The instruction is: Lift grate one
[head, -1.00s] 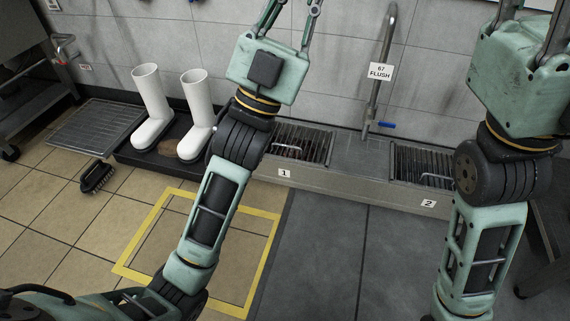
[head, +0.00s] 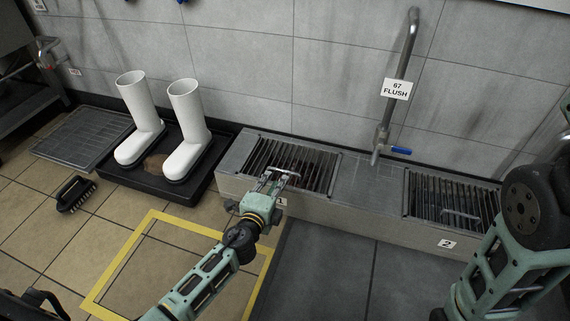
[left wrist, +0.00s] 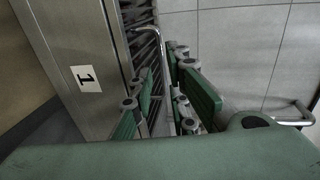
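Grate one (head: 314,169) is a dark barred grate set in the left opening of the steel trough, with a metal handle on top. The label 1 (head: 281,201) is on the trough front, partly covered by my gripper; it also shows in the left wrist view (left wrist: 86,78). My left gripper (head: 272,178) is at the near left part of grate one, by its handle. In the left wrist view its green fingers (left wrist: 162,105) are apart, with the silver handle (left wrist: 179,62) between them. I cannot tell whether they touch it. My right gripper is out of view.
Grate two (head: 452,200) lies to the right in the same trough (head: 370,190). A flush pipe (head: 397,85) with a blue lever stands behind the trough. White boots (head: 187,125) stand in a black tray to the left. A brush (head: 75,193) lies on the floor.

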